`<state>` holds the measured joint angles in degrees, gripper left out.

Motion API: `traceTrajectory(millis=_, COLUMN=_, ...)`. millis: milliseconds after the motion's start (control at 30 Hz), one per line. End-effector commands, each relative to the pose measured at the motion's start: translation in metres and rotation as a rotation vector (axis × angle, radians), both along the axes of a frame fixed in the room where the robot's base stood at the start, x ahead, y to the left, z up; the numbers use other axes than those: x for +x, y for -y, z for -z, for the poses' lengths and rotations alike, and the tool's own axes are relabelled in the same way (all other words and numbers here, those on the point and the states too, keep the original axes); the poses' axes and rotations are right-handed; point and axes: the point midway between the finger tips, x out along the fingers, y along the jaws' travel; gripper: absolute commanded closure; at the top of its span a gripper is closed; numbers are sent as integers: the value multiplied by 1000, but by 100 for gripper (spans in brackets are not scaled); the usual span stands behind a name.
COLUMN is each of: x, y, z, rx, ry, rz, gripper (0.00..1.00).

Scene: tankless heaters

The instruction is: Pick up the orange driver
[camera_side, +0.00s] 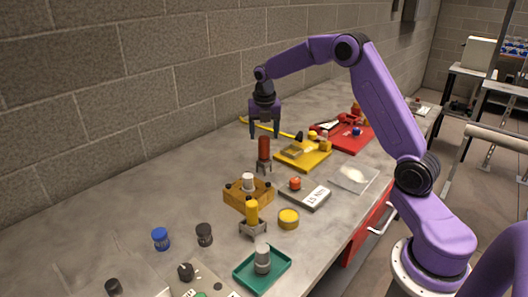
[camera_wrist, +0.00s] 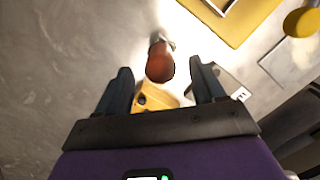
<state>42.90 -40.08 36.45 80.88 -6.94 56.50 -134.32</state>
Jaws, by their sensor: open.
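The orange driver (camera_side: 264,149) stands upright with its red-orange handle up, in a small grey metal stand (camera_side: 264,167) on the bench. In the wrist view the handle (camera_wrist: 160,66) shows from above, with part of the stand (camera_wrist: 158,38) behind it. My gripper (camera_side: 265,135) points down just above the driver, its two fingers apart. In the wrist view my fingers (camera_wrist: 160,70) appear to either side of the handle, with gaps on both sides. Nothing is held. How far the tips are above the handle is hard to tell.
A wooden block (camera_side: 236,197) with a white-topped piece and a yellow driver (camera_side: 252,212) in a stand are nearer the camera. A grey box with an orange knob (camera_side: 295,183) is to the right. A yellow tray (camera_side: 318,156) lies behind it. Bare bench lies left.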

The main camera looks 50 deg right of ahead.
Motion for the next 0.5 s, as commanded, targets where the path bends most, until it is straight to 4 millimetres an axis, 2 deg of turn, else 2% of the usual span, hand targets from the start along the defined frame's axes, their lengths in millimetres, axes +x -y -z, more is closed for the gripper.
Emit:
traceTrajectory(millis=233, x=0, y=1, z=16, rx=0, ry=-3, rz=0, gripper=31)
traceTrajectory(millis=500, x=2, y=2, z=52, rx=0, ry=-1, rz=1, gripper=31)
